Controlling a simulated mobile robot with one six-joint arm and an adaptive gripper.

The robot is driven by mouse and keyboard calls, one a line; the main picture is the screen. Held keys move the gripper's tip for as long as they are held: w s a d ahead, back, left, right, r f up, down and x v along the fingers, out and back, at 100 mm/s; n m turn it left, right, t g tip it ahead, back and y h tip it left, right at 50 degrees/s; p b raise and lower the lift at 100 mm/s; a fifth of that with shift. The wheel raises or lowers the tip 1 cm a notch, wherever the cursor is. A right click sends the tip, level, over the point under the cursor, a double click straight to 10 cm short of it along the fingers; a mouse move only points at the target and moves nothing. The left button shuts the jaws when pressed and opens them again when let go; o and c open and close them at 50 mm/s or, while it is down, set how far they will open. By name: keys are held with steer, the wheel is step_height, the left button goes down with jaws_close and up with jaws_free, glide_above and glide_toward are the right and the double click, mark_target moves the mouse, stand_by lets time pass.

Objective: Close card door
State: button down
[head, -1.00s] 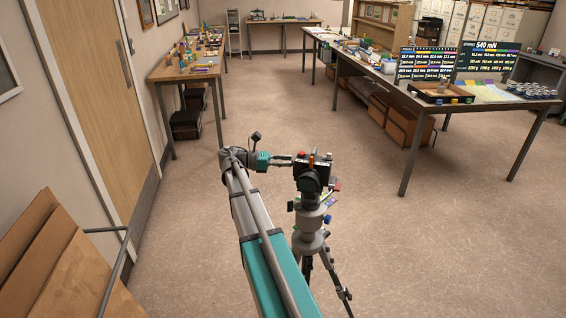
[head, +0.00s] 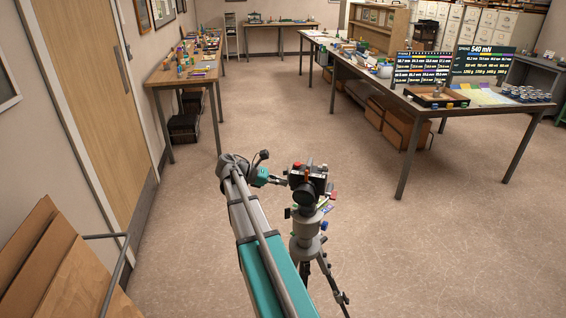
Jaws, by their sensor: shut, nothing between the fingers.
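A black camera (head: 318,177) with a round lens stands on a grey tripod (head: 305,240) in the lower middle of the head view. A red part shows at its right side. The card door is too small to make out. My gripper (head: 283,182) is shut and empty at the camera's left side, its tips close to the body. I cannot tell whether they touch it.
A long table (head: 385,88) with displays and trays stands at the right. A narrower bench (head: 165,82) with small items stands at the left. Brown boards (head: 75,285) lean at the lower left. The floor around the tripod is clear.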

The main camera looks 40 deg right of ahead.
steer(key=s+d+r+t+y+p, duration=0.1)
steer(key=d+r+t+y+p, duration=0.3)
steer(key=r+t+y+p, duration=0.7)
step_height(320, 180, up, 3)
steer(key=y+p, duration=0.2)
steer(key=p, duration=1.1)
steer(key=shift+f, duration=0.2)
steer(key=b+x, duration=0.9)
steer(key=shift+w+a+f+y, duration=0.15)
steer(key=shift+w+a+y, duration=0.1)
steer(key=shift+a+y, duration=0.05)
